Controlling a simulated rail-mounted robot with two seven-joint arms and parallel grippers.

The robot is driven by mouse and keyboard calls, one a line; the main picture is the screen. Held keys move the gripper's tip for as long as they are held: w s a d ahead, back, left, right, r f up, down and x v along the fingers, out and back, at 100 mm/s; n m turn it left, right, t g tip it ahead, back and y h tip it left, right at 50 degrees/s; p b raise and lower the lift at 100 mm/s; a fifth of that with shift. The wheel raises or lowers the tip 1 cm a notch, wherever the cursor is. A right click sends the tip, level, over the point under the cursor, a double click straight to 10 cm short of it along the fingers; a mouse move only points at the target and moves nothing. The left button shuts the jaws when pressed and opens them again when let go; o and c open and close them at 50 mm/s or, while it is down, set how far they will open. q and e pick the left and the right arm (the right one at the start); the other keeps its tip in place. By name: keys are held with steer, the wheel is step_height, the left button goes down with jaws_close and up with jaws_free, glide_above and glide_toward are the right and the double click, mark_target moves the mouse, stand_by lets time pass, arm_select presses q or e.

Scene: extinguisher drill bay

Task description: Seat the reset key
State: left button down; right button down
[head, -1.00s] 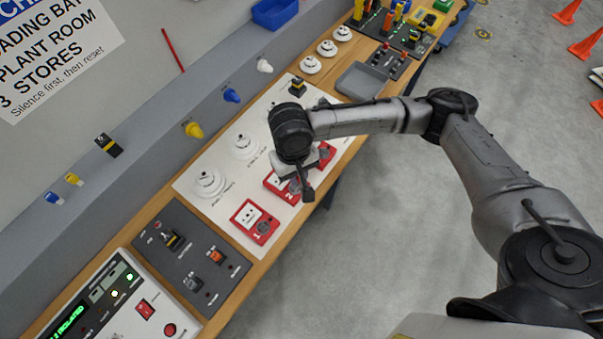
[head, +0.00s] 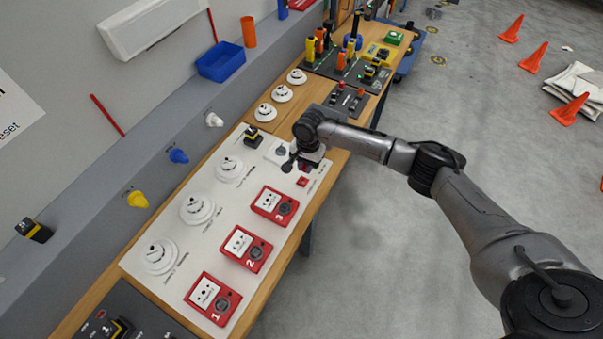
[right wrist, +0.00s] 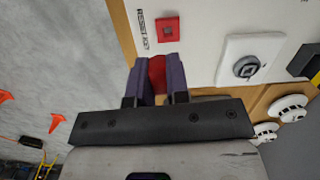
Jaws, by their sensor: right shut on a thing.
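My right gripper (head: 306,163) is over the far end of the white board, past the red call point 3 (head: 274,205). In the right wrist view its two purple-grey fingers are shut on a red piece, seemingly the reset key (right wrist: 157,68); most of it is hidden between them. A red square socket (right wrist: 167,28), labelled RESET KEY, lies on the board ahead of the fingertips. The red socket also shows in the head view (head: 303,181), just in front of the gripper. The held piece appears apart from the socket. My left gripper is out of view.
A white plate with a grey round dial (right wrist: 245,66) is beside the socket. A yellow-black switch (head: 253,136) and several white detectors (head: 197,207) stand on the board. A grey switch panel (head: 347,101) lies beyond. Open floor is to the right.

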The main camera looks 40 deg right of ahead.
steer(key=shift+w+a, duration=0.1)
steer(key=shift+w, duration=0.3)
steer(key=shift+a+f+m+b, duration=0.15)
steer(key=shift+f+m+b, duration=0.25)
steer(key=shift+f+b, duration=0.3)
step_height(320, 180, down, 3)
steer(key=b, duration=0.4)
steer(key=shift+f, duration=0.1)
steer(key=shift+f+b, duration=0.4)
steer(key=shift+b, duration=0.4)
steer(key=shift+r+p, duration=0.1)
steer(key=shift+p, duration=0.2)
steer(key=shift+p, duration=0.45)
steer(key=shift+p, duration=0.7)
stand_by(0.3)
